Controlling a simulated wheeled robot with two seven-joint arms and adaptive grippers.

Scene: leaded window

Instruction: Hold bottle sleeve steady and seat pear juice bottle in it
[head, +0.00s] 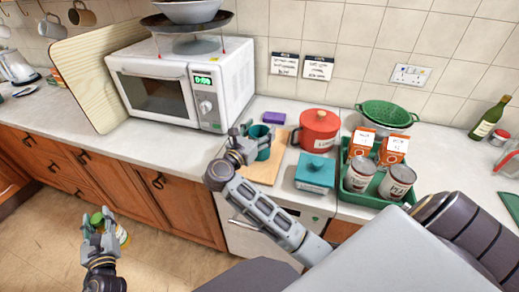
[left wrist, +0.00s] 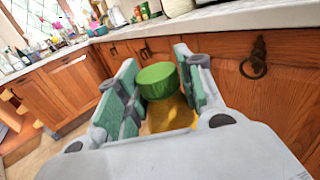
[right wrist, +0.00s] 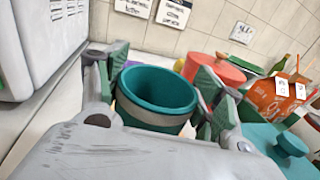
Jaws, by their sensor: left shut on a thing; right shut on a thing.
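The pear juice bottle (head: 122,237) has a green cap and a yellow body. My left gripper (head: 98,226) is shut on it and holds it in front of the lower cabinets, below counter height. In the left wrist view the green cap (left wrist: 157,80) shows between the finger pads, with yellow below it. The bottle sleeve (head: 262,139) is a teal open-topped cup with a grey band. My right gripper (head: 247,143) is shut on it at the counter, by the wooden board. In the right wrist view the sleeve (right wrist: 155,95) is upright between the fingers and its inside looks empty.
A white microwave (head: 185,85) stands left of the sleeve. A red pot (head: 318,129), a teal box (head: 315,173) and a green tray (head: 368,199) with cans and cartons stand to its right. The wooden board (head: 262,172) has bare room in front of the sleeve.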

